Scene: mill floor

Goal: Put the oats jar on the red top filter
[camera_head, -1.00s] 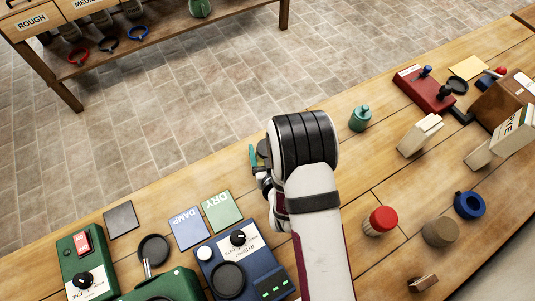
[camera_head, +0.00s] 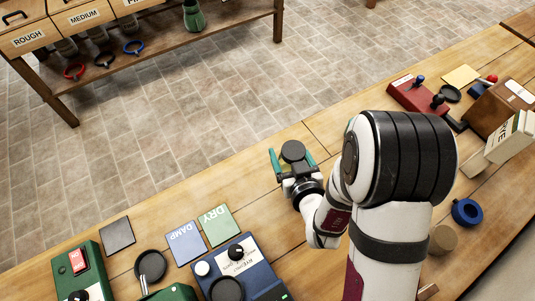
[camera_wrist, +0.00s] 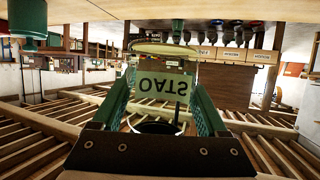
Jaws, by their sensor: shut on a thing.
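The oats jar (camera_head: 293,151) shows its round dark lid in the head view. In the wrist view its OATS label (camera_wrist: 163,88) appears upside down between the green fingers. My gripper (camera_head: 294,162) is shut on the jar, with one finger on each side, near the bench's far edge; whether the jar touches the bench cannot be told. The red-topped, pale ribbed filter is not visible now; my arm covers its place on the right part of the bench.
DAMP (camera_head: 186,243) and DRY (camera_head: 219,224) plates and a blue device (camera_head: 255,270) stand left of my arm. A blue ring (camera_head: 466,211), a brown cylinder (camera_head: 443,239) and a red device (camera_head: 415,96) lie right. The bench between the DRY plate and my gripper is clear.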

